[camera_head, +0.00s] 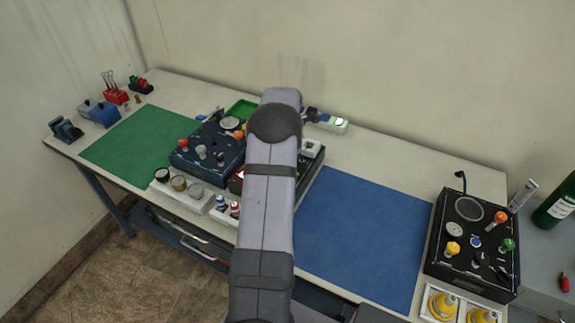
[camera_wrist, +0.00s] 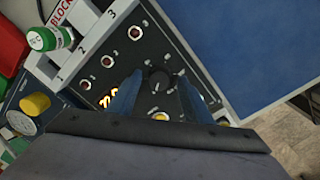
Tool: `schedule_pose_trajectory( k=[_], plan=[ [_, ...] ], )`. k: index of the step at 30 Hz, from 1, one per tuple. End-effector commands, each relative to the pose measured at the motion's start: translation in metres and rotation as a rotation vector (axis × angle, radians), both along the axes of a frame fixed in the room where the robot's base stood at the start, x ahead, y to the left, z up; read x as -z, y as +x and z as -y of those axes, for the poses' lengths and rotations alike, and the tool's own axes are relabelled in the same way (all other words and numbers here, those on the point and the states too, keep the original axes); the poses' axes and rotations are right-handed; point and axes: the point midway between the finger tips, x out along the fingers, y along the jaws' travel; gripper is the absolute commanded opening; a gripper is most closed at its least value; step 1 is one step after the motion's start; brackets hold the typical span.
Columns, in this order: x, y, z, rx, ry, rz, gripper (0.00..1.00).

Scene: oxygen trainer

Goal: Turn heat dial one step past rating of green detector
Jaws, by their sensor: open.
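In the wrist view, a black dial knob (camera_wrist: 157,78) sits on a dark control panel (camera_wrist: 150,50). My gripper (camera_wrist: 160,77) is open, with one blue finger on each side of the knob; whether they touch it I cannot tell. A green-capped detector (camera_wrist: 42,38) with a white label stands at the upper left, beside a white strip numbered 1, 2, 3 (camera_wrist: 85,48). Its rating is too small to read. In the head view my arm hides the gripper and most of this panel.
Red indicators (camera_wrist: 107,61) and a yellow lit one (camera_wrist: 161,117) are on the panel. A blue mat (camera_head: 360,235) lies clear to its right. A dark blue knob box (camera_head: 208,150) stands left of my arm, and a black box (camera_head: 470,245) stands far right.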

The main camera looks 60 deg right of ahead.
Motion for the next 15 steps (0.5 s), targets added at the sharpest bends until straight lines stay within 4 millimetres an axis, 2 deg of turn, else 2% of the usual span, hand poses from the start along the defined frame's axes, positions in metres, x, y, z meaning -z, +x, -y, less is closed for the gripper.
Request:
schedule_pose_trajectory(
  k=[3,4,6,9,15],
  plan=[
    [0.0001,-0.0001,-0.0001,0.0,0.0,0.0,0.46],
    [0.0001,-0.0001,-0.0001,0.0,0.0,0.0,0.41],
    [0.0,-0.0001,-0.0001,0.0,0.0,0.0,0.24],
    [-0.0001,-0.0001,-0.0001,0.0,0.0,0.0,0.04],
    [-0.0003,-0.0002,-0.0001,0.006,0.001,0.0,0.05]
  ],
)
